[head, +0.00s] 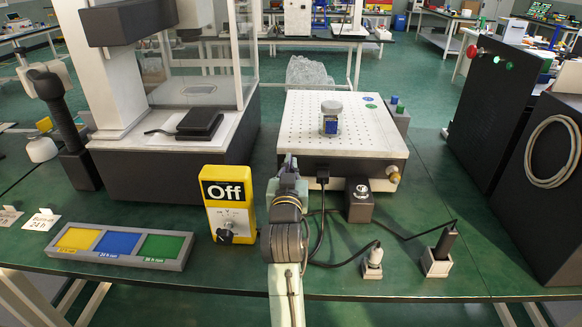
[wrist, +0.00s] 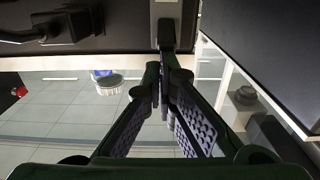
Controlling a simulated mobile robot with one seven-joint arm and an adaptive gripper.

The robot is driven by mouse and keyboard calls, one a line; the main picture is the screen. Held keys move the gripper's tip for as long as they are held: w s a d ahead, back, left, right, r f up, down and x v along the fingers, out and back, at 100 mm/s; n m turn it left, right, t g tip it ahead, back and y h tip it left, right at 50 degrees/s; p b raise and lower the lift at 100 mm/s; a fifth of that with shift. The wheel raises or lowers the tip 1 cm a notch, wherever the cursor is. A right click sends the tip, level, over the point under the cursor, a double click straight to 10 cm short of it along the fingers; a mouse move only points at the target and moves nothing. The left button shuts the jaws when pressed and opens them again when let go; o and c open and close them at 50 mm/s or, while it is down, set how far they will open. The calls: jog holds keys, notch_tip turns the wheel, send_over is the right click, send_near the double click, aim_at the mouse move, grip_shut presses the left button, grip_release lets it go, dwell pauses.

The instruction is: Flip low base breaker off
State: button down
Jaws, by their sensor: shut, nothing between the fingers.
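A small light grey plate (wrist: 168,9) with a dark lever-like part sits on the dark front face (wrist: 125,35) of the low base; it looks like the breaker. The wrist picture appears upside down, and I cannot tell the lever's position. My gripper (wrist: 164,75) is shut and empty, its fingertips close to that part; contact is unclear. In the head view my gripper (head: 289,163) stands at the front left of the white perforated platform (head: 345,110) and hides the breaker there.
A black plug with a cable (head: 322,177) is just right of my gripper, with a dark block (head: 360,203) beyond. A jar (head: 331,118) stands on the platform. A coloured tray (head: 120,245) lies left, and black cabinets (head: 490,110) stand right.

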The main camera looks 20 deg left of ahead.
jog(key=shift+s+f+b, duration=0.1)
jog(key=shift+f+b, duration=0.15)
jog(key=shift+b, duration=0.3)
jog(key=shift+s+d+f+b, duration=0.1)
jog(key=shift+s+f+b, duration=0.2)
jog(key=shift+f+b, duration=0.2)
jog(key=shift+s+d+f+b, duration=0.1)
jog(key=shift+s+f+b, duration=0.15)
jog(key=shift+f+b, duration=0.15)
jog(key=v, duration=0.7)
jog(key=shift+s+f, duration=0.15)
jog(key=shift+s, duration=0.15)
